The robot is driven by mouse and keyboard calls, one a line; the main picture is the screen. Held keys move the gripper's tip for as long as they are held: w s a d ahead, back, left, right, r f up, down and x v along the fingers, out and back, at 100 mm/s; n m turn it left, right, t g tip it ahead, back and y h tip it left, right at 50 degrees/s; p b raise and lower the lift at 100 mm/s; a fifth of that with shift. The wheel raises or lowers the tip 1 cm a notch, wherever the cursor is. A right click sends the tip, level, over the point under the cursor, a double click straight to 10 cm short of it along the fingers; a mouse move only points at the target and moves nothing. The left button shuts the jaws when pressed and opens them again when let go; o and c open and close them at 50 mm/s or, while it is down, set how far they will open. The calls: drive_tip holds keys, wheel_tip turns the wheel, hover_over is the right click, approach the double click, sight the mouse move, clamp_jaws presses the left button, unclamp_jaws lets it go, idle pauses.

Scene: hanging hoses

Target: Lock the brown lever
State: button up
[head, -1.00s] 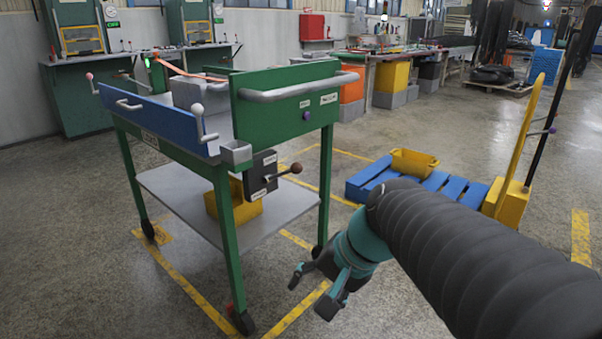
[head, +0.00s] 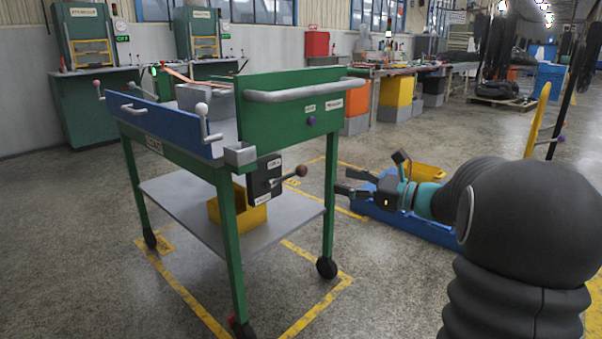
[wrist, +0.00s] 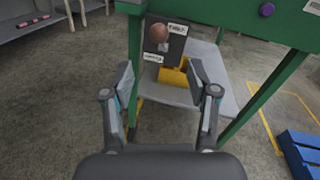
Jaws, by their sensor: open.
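The brown lever (head: 301,171) has a round brown knob on a metal rod. It sticks out to the right from a black box (head: 262,182) on the green cart's near end, between two small white labels. In the wrist view the brown knob (wrist: 160,31) is ahead of the fingers, in front of the black box (wrist: 164,45). Its rod is mostly hidden behind the knob. My gripper (head: 343,182) is open and empty, right of the knob and apart from it. In the wrist view my gripper's fingertips (wrist: 161,76) are spread below the knob.
The green cart (head: 290,120) has legs on wheels and a grey lower shelf (head: 180,205) with a yellow bin (head: 240,212). A white-knobbed lever (head: 202,110) stands at its blue side. A blue pallet (head: 410,226) lies behind my arm. The floor before the cart is clear.

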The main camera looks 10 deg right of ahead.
sight(307, 171)
drive_tip(key=x, duration=1.2)
drive_tip(key=shift+w+a, duration=0.25)
drive_tip(key=shift+a, duration=0.05)
drive_tip(key=shift+c, duration=0.2)
clamp_jaws()
